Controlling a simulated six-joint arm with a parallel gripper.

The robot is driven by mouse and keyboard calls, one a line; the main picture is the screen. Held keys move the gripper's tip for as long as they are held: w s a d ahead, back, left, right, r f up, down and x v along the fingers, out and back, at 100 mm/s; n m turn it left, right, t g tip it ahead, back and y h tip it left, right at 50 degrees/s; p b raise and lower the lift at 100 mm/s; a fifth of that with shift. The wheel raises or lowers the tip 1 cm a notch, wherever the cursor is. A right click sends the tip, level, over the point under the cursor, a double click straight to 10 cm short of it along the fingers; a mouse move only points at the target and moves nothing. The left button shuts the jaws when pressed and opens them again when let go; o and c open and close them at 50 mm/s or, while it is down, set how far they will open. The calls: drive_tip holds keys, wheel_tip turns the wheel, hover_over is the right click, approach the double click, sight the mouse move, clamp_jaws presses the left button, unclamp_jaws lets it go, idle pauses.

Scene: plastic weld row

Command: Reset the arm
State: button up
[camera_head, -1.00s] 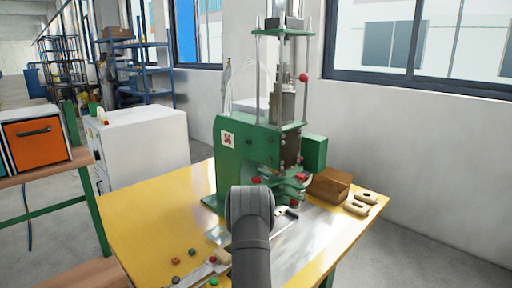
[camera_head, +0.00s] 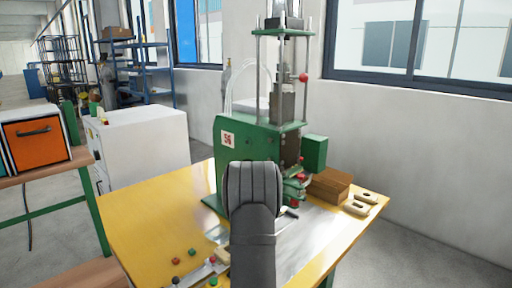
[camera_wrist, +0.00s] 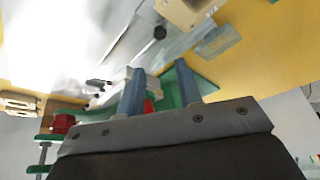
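My arm (camera_head: 252,195) rises at the front of the yellow table (camera_head: 150,215) in the head view and hides my gripper there. In the wrist view my gripper (camera_wrist: 159,80) shows two blue-grey fingers standing apart with a gap between them. I see nothing held; a white part and a red knob show behind the fingers. The green press (camera_head: 245,145) stands behind my arm in the head view, and my arm covers part of its front.
A brown box (camera_head: 329,187) and two pale slotted pieces (camera_head: 366,196) lie right of the press. Several coloured buttons (camera_head: 192,252) sit at the table's front left. A white cabinet (camera_head: 145,145) stands left behind. The table's left part is clear.

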drive_tip(key=v, duration=0.5)
drive_tip(key=x, duration=1.7)
drive_tip(key=shift+w+f, duration=0.1)
drive_tip(key=shift+f, duration=0.1)
drive_tip(key=shift+a+m+h, duration=0.15)
drive_tip(key=shift+m+h, duration=0.45)
drive_tip(key=shift+m, duration=0.7)
drive_tip(key=s+r, duration=0.3)
drive_tip(key=r, duration=0.4)
drive_tip(key=s+r+m, duration=0.1)
drive_tip(key=s+r, duration=0.3)
drive_tip(key=r, duration=0.4)
drive_tip(key=shift+s+a+r+h, duration=0.2)
drive_tip(key=shift+a+h, duration=0.1)
drive_tip(key=shift+a, duration=0.05)
drive_tip(key=shift+o, duration=0.2)
